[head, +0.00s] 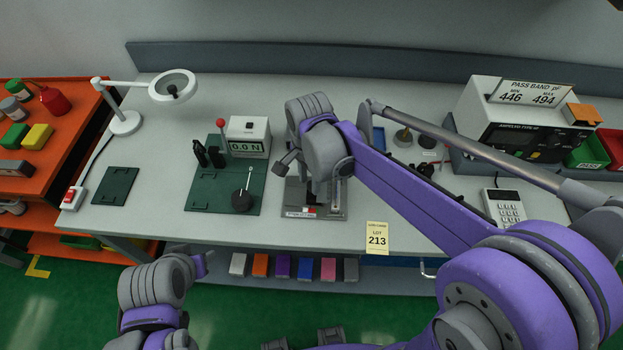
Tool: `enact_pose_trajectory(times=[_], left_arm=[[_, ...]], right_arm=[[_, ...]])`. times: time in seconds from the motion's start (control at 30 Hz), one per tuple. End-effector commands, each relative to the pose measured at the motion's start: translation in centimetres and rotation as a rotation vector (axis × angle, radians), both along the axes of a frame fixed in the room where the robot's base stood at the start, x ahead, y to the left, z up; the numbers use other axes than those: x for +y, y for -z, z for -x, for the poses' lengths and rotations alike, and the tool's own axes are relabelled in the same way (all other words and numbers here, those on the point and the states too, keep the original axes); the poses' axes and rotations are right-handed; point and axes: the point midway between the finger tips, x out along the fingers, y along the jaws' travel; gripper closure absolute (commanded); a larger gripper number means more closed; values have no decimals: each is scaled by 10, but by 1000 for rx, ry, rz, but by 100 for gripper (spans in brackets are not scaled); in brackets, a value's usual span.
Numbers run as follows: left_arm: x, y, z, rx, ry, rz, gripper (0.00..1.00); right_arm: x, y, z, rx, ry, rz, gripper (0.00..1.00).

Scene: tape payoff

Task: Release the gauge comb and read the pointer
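A grey fixture (297,199) with a pale upright scale (337,193) stands on the bench; I take it to be the gauge, but the comb and pointer cannot be made out. My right gripper (284,164) hangs over this fixture from the right, and its wrist hides the upper part. Whether its fingers are open or shut, or touch anything, cannot be seen. My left gripper (204,261) is low at the left, in front of the bench edge, away from the fixture. Its fingers are too small to judge.
Left of the fixture, a green plate (212,194) carries black clamps and a round dark weight; a display (248,137) behind it reads 0.0 N. A yellow LOT 213 card (377,238) is at the front edge. A tester (522,118) and keypad (504,206) stand right.

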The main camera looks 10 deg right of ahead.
Motion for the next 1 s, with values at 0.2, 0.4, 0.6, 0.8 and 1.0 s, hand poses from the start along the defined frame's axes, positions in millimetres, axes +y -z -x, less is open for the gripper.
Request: enact_pose_trajectory(times=[0.2, 0.4, 0.6, 0.8, 1.0], left_arm=[[0, 0, 0, 0, 0, 0, 50], [0, 0, 0, 0, 0, 0, 50], [0, -4, -2, -3, 0, 0, 50], [0, -7, -3, -6, 0, 0, 50], [0, -9, -4, -7, 0, 0, 50]], right_arm=[[0, 0, 0, 0, 0, -1, 39], [0, -3, 0, 0, 0, 0, 39], [0, -32, 0, -1, 0, 0, 39], [0, -74, 0, 0, 0, 0, 39], [0, -101, 0, 0, 0, 0, 39]])
